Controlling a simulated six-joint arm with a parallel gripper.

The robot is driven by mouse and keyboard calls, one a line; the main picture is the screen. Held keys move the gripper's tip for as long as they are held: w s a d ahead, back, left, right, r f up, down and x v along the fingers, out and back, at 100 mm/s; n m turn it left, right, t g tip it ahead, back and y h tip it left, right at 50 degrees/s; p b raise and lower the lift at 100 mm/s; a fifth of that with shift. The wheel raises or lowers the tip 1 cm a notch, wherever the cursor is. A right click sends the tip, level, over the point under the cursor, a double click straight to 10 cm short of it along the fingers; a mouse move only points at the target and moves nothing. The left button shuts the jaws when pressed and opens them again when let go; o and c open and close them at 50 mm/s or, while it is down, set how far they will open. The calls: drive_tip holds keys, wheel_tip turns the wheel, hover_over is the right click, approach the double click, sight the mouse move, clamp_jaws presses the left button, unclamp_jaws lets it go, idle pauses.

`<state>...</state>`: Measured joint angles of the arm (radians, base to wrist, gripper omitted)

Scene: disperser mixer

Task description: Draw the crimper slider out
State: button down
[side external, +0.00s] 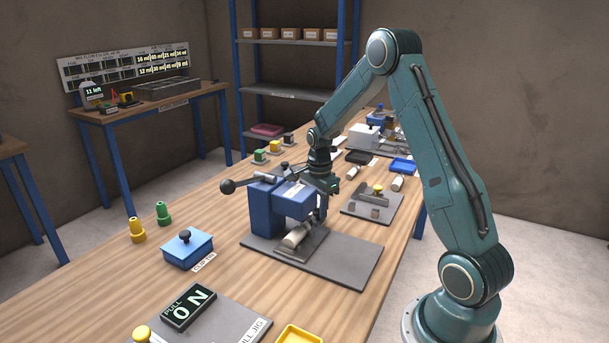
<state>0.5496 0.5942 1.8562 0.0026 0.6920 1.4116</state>
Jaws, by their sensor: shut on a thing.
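The crimper (262,205) is a blue block press on a grey base plate (345,262), with a lever ending in a black ball at its upper left. The crimper slider (308,248) is a dark grey flat piece at the front of the press, low over the base plate. A white cylinder (296,236) lies tilted on it under the blue head. My gripper (320,213) points down at the right side of the blue head and is shut on the slider. The exact grip is small and partly hidden by the head.
A blue lidded box (187,249) with a dark knob stands left of the crimper. A grey plate with a yellow knob (377,189) lies behind right. An ON sign (189,307) and a yellow tray (298,335) are in front. Bare wood lies between the box and the crimper.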

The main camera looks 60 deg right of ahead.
drive_tip(key=s, duration=1.2)
drive_tip(key=shift+s, duration=0.3)
drive_tip(key=c, duration=1.1)
unclamp_jaws()
drive_tip(key=shift+w+r, duration=0.1)
drive_tip(key=shift+r, duration=0.1)
drive_tip(key=shift+r, duration=0.55)
wheel_tip(320, 180, up, 12)
drive_tip(key=shift+r, duration=0.2)
drive_tip(key=shift+a, duration=0.1)
